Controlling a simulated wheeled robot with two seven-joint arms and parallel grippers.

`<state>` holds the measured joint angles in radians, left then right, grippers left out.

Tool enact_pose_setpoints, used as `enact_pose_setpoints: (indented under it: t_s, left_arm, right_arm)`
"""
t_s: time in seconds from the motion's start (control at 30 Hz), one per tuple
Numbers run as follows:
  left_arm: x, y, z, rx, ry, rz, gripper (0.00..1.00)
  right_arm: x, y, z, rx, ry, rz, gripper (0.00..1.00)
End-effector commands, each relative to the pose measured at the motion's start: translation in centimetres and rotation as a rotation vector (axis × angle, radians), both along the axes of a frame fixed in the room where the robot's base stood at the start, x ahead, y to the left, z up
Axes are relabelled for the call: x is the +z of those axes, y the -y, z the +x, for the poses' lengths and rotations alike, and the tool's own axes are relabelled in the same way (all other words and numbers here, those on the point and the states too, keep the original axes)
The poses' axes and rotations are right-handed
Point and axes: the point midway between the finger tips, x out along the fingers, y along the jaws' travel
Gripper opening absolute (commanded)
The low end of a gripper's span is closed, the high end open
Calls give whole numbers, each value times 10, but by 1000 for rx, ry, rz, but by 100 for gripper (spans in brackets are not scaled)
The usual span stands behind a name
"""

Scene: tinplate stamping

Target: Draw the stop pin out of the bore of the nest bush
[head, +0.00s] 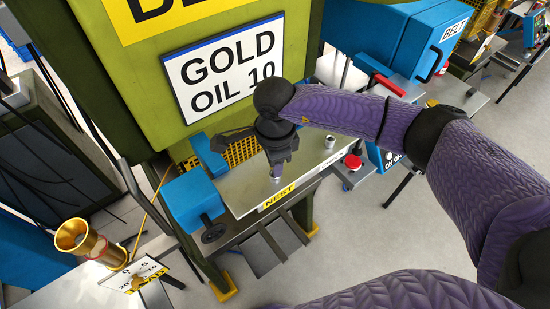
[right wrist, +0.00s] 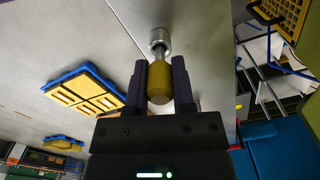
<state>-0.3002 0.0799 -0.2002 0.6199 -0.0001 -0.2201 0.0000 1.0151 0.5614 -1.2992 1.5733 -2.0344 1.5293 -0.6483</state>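The stop pin has a yellow knob (right wrist: 160,84) and a short grey shank. In the right wrist view the shank runs into the round steel nest bush (right wrist: 159,40). My right gripper (right wrist: 160,66) has one finger on each side of the knob, and both appear to touch it. In the head view my right gripper (head: 277,163) points down over the nest bush (head: 277,173), behind the yellow NEST label (head: 279,197); it hides the pin there. How deep the shank sits in the bore cannot be seen. My left gripper is out of view.
The bush stands on a pale plate (head: 240,195) under the green press (head: 140,75). A second small steel bush (head: 330,141) and a red button (head: 353,161) are to the right. A blue box (head: 190,200) is at the left. A brass funnel (head: 80,238) stands lower left.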

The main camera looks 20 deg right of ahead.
Motion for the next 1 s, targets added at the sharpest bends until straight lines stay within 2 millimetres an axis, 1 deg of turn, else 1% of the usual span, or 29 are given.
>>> enact_pose_setpoints:
  t_s: [0.03,0.07,0.1,0.37,1.0]
  left_arm:
    - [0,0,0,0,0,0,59]
    - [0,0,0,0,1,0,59]
    - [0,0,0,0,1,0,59]
    - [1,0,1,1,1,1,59]
    - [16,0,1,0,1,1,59]
  right_arm:
    - [0,0,0,0,1,0,15]
    - [0,0,0,0,1,0,9]
    - [0,0,0,0,1,0,0]
    - [1,0,0,0,1,0,0]
    - [28,0,0,0,1,0,0]
